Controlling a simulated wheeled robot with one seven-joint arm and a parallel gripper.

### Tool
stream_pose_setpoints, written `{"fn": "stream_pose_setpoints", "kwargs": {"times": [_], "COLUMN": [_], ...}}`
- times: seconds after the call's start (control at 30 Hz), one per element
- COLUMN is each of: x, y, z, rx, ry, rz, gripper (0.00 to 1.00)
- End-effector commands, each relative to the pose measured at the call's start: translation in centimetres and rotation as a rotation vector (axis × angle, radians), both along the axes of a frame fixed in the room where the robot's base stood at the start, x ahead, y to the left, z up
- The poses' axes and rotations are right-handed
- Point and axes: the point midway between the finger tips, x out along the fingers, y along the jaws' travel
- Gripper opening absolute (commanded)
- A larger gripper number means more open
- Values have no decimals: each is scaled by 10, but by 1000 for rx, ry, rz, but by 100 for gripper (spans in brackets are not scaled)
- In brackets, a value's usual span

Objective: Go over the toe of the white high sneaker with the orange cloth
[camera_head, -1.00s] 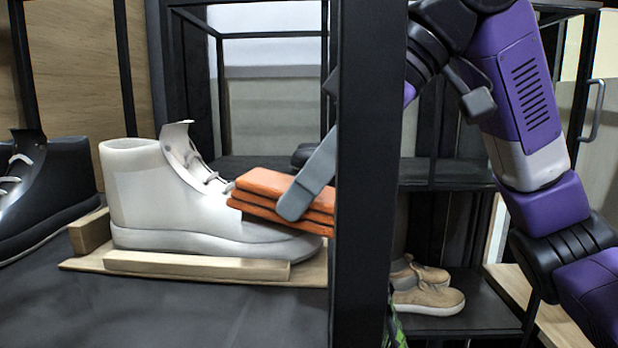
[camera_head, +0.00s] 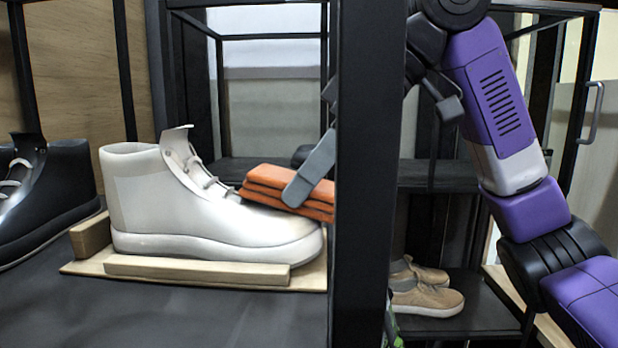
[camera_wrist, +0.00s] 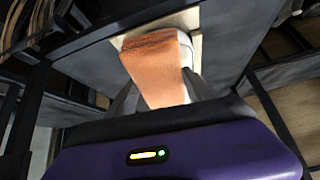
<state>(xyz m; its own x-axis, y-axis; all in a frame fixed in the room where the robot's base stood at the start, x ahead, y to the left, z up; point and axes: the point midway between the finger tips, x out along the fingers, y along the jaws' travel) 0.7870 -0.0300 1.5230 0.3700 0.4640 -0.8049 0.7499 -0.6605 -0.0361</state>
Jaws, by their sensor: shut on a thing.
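The white high sneaker (camera_head: 175,205) stands upright in a wooden holder (camera_head: 195,269), its toe pointing right. My gripper (camera_head: 300,185) is shut on the folded orange cloth (camera_head: 268,186). The cloth is over the upper toe area, just in front of the laces. Its lower edge seems to touch or nearly touch the toe; I cannot tell which. A black post hides part of my gripper and wrist. In the wrist view, the cloth (camera_wrist: 156,68) sits between the fingers and covers most of the sneaker, with a white strip showing beside it.
A black upright post (camera_head: 362,200) stands between the shelf and my arm. A dark sneaker (camera_head: 60,190) is at the left. Tan shoes (camera_head: 428,299) rest on a lower shelf to the right. The dark shelf surface (camera_head: 170,318) in front is clear.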

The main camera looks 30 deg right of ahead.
Motion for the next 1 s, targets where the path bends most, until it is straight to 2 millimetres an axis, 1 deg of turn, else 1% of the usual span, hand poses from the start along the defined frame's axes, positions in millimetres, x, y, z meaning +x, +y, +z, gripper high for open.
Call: {"fn": "stream_pose_setpoints", "kwargs": {"times": [0.3, 0.53, 0.73, 1.0], "x": [21, 27, 23, 4], "y": [-14, -17, -14, -1], "z": [-2, -3, -5, -5], "rx": [1, 0, -2, -4], "ry": [2, 1, 0, 3], "rz": [-1, 1, 2, 7], "gripper": [15, 15, 15, 15]}}
